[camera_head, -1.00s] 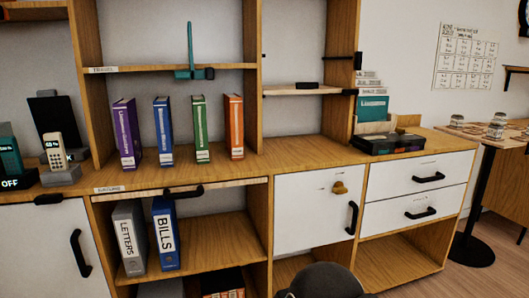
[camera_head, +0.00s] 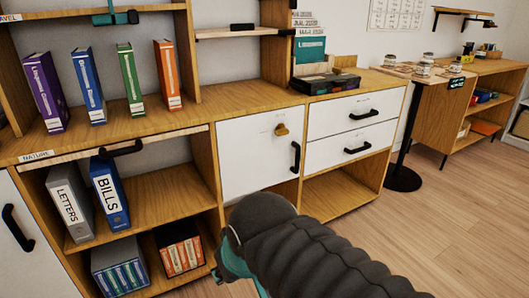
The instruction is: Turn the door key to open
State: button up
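A brass-coloured key (camera_head: 282,129) sits in the upper part of a white cabinet door (camera_head: 245,165). The door is shut and has a black vertical handle (camera_head: 295,157) on its right side. My arm, dark and ribbed with a teal part, reaches in from the bottom right and ends below the door, apart from the key. My gripper's fingers do not show, so I cannot see whether they are open or shut.
Two white drawers (camera_head: 350,132) with black handles are right of the door. Open shelves with binders (camera_head: 110,193) stand to its left. A round black table foot (camera_head: 403,179) is on the right. Wooden floor (camera_head: 440,220) is clear there.

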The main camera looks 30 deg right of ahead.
aim_at(282, 131)
jog(key=u, duration=1.05)
jog(key=k, duration=0.8)
jog(key=z, duration=0.8)
jog(key=i, duration=0.45)
jog(key=u, duration=0.1)
